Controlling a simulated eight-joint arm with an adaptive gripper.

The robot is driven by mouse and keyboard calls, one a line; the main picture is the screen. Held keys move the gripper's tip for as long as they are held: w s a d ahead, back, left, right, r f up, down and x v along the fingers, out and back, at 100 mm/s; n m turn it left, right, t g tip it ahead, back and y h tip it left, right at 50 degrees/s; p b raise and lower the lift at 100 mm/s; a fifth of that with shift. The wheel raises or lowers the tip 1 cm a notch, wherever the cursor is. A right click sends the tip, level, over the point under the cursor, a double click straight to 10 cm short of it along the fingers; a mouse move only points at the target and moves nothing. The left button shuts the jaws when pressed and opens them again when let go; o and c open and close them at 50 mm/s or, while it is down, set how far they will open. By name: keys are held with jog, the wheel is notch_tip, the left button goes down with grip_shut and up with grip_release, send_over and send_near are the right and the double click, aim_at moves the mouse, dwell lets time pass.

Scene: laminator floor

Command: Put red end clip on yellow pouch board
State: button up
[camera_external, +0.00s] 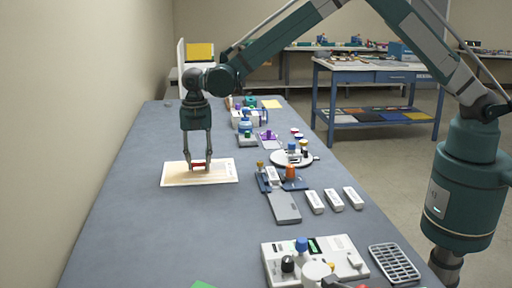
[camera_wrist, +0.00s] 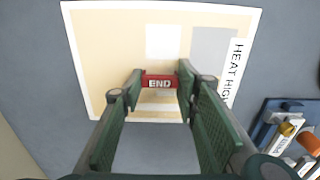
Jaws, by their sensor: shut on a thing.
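The red end clip (camera_wrist: 159,82), with the word END in white, sits between the two fingers of my gripper (camera_wrist: 158,86). My gripper (camera_external: 199,168) is shut on the red end clip (camera_external: 200,164). The pale yellow pouch board (camera_external: 222,174) lies flat on the grey table below it. In the wrist view the board (camera_wrist: 105,62) has a white edge, a white patch, a grey patch and a HEAT HIGH label. The clip is over the board, near its edge closest to the wrist camera. I cannot tell whether the clip touches the board.
Right of the board are a blue holder (camera_external: 263,183), a grey slab (camera_external: 284,208) and several small white blocks (camera_external: 333,200). A round white dial plate (camera_external: 283,157) stands behind them. A white machine (camera_external: 340,262) is at the front. The table left of the board is clear.

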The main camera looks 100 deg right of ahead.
aim_at(199, 163)
jog(key=shift+f, duration=0.2)
jog(key=o, duration=0.7)
jog(key=shift+r, duration=0.15)
notch_tip(199, 163, up, 12)
jog(key=shift+r, duration=0.1)
dwell(0.3)
dwell(0.5)
